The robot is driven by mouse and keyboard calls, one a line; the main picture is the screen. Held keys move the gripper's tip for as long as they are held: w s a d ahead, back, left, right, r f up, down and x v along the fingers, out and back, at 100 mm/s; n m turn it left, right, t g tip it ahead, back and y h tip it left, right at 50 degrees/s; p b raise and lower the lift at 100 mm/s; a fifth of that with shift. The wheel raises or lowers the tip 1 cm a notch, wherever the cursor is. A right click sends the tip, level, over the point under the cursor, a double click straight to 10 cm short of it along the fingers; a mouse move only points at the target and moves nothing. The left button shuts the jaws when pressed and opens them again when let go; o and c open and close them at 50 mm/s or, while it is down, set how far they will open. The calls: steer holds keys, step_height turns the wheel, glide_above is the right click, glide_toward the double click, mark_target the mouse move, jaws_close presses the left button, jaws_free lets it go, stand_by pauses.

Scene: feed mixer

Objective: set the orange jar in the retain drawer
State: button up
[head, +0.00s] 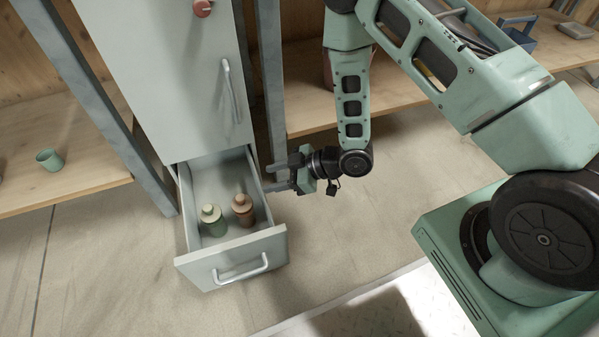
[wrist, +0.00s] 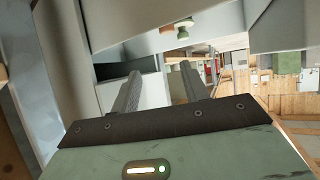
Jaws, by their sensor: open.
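The orange jar (head: 244,215), brownish with a tan cap, stands upright in the open drawer (head: 231,264), on its right side. A green jar (head: 212,226) with a pale cap stands just left of it. My gripper (head: 272,176) is open and empty, pointing left at the drawer's right wall, behind and above the orange jar and apart from it. In the wrist view, both fingers (wrist: 161,72) are spread with nothing between them. Small orange and green shapes show at the top there, probably the jars, partly hidden.
The grey cabinet (head: 165,70) rises above the drawer, with a closed front bearing a vertical handle (head: 231,90) and a red knob (head: 202,8). Wooden shelves with metal posts flank it. A green cup (head: 50,160) stands on the left shelf. The floor right of the drawer is clear.

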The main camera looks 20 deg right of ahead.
step_height(320, 180, up, 16)
steer(key=s+a+m+g+h, duration=0.1)
steer(key=s+m+h, duration=0.15)
steer(key=h, duration=0.45)
steer(key=s+d+r+m+g+h, duration=0.1)
steer(key=s+r+g, duration=0.1)
steer(key=s+r, duration=0.3)
steer(key=s+d+r+m+g+h, duration=0.1)
steer(key=s+r, duration=0.4)
steer(key=s, duration=0.9)
steer(key=shift+d+r+m+g+h, duration=0.3)
steer(key=shift+d+m+g+h, duration=0.15)
steer(key=shift+g+h, duration=0.3)
